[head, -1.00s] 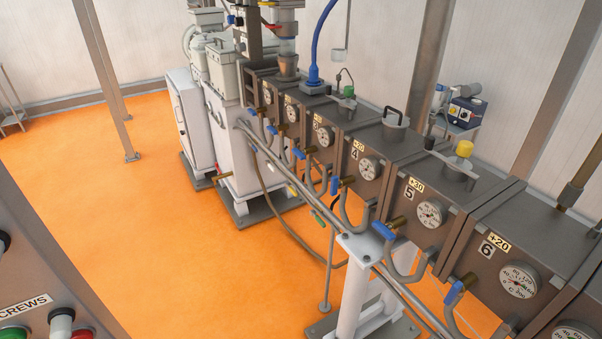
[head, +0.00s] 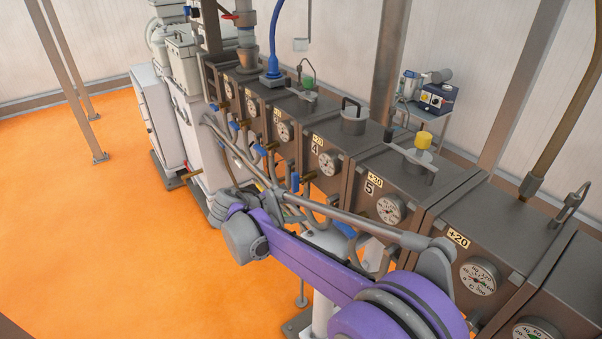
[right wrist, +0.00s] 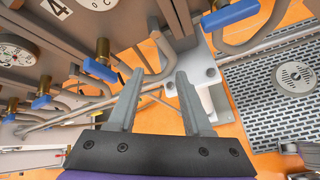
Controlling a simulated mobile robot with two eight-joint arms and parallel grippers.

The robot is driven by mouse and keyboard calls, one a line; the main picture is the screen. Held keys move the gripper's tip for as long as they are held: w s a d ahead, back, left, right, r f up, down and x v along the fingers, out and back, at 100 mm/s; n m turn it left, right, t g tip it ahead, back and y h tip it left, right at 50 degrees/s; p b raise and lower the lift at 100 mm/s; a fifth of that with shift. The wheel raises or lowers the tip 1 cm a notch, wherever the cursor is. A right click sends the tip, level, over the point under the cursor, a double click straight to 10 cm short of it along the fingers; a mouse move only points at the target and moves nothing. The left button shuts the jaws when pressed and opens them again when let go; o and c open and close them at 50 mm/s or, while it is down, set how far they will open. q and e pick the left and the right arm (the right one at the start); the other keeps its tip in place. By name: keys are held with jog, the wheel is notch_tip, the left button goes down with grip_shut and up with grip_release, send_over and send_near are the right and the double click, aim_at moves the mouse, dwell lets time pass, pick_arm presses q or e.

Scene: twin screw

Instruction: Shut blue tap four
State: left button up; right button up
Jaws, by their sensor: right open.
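Blue tap four (head: 295,182) is a blue lever on a brass valve, low in front of the box marked 4 (head: 315,148). In the right wrist view its blue lever (right wrist: 100,69) hangs below an upright brass stem, left of my right gripper (right wrist: 160,76). That gripper is open, with nothing between its fingers, and stands apart from the lever. In the head view my purple right arm crosses in front of the row; its fingers are hard to make out there. My left gripper is out of view.
Other blue taps are close by: one on the left (right wrist: 42,101) and one at upper right (right wrist: 230,15) in the right wrist view. Bent grey pipes and a long rail run along the boxes. A white post (right wrist: 200,62) stands beyond the right finger. The orange floor (head: 90,220) is clear at left.

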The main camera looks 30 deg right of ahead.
aim_at(298, 174)
jog(key=w+n+g+h, duration=0.1)
jog(key=w+n+h, duration=0.5)
jog(key=w, duration=0.6)
jog(key=shift+m+h, duration=0.3)
jog(key=shift+h, duration=0.2)
jog(key=d, duration=0.3)
jog(key=d+p, duration=0.1)
jog(key=d, duration=0.2)
jog(key=w+d, duration=0.1)
jog(key=d, duration=0.3)
jog(key=shift+s, duration=0.1)
grip_shut()
